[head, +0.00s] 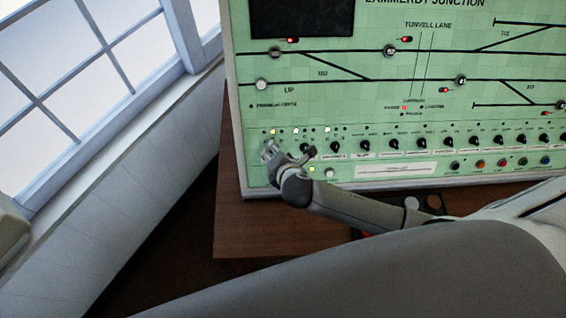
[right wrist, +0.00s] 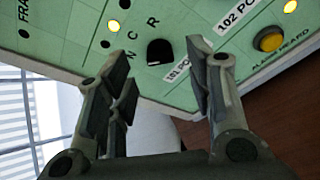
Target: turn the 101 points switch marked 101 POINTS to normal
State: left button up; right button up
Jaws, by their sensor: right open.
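The 101 points switch is a small black knob (right wrist: 160,50) on the green panel, seen in the right wrist view. The letters N, C and R stand beside it, and its label (right wrist: 177,68) is partly hidden by a finger. I cannot tell which letter the knob points at. My right gripper (right wrist: 157,78) is open and empty, with one finger on each side of the knob in that view; contact is not visible. In the head view the right gripper (head: 286,153) is at the panel's lower left and hides the switch there.
A row of black knobs (head: 393,144) runs right along the green panel (head: 300,110). A yellow button (right wrist: 270,39) sits beside the 102 label. Below is a brown wooden desk (head: 240,225); a window (head: 90,60) is at left.

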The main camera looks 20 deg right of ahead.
jog(key=v, duration=0.9)
jog(key=shift+s, duration=0.15)
